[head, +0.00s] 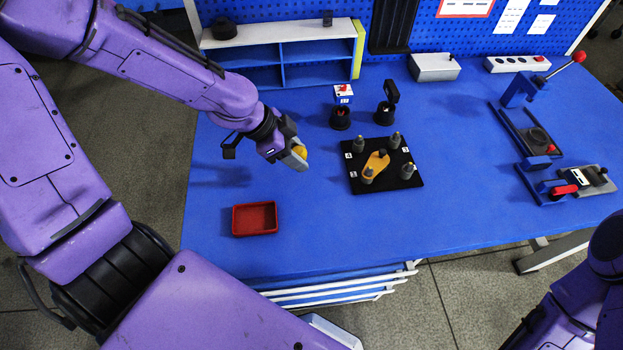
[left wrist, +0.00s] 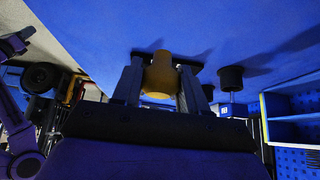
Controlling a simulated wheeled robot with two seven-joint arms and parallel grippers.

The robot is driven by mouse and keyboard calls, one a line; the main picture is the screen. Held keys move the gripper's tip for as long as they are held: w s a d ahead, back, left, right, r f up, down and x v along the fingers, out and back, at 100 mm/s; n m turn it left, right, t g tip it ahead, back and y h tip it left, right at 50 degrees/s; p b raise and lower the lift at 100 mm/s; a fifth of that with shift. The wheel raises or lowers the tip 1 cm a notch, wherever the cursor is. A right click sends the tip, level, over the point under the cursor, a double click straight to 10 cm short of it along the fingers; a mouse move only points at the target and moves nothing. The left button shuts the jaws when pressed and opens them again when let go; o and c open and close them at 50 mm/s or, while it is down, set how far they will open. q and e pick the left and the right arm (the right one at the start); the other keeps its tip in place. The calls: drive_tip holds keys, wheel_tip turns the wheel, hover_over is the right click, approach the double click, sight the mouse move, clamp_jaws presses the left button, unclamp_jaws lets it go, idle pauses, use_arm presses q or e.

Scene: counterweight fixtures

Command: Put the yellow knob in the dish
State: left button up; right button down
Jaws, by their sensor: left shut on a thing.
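The yellow knob (head: 300,152) is held between the fingers of my left gripper (head: 297,157), above the blue table and left of the black plate. In the left wrist view the yellow knob (left wrist: 160,75) sits between the two fingers of my left gripper (left wrist: 157,84). The red dish (head: 235,220) lies on the table below and left of the gripper in the head view, and nothing shows in it. The dish is not seen in the left wrist view. Part of my right arm shows at the lower right of the head view, but its gripper does not.
A black plate (head: 412,182) bears grey posts and an orange piece (head: 376,164). Two black cups (head: 340,119) stand behind it. A blue shelf (head: 290,76) stands at the back, and a lever press (head: 522,92) at the right. The table around the dish is clear.

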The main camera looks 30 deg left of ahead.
use_arm(q)
drive_tip(key=w+f, duration=0.1)
drive_tip(key=f, duration=0.1)
drive_tip(key=w+d+f, duration=0.1)
drive_tip(key=w+f, duration=0.1)
drive_tip(key=shift+w+d+p, duration=0.15)
drive_tip(key=shift+p, duration=0.25)
drive_tip(key=shift+w+d+f, duration=0.1)
drive_tip(key=shift+f, duration=1.9)
drive_tip(key=o, duration=1)
drive_tip(key=shift+o, duration=0.2)
drive_tip(key=shift+r, duration=0.1)
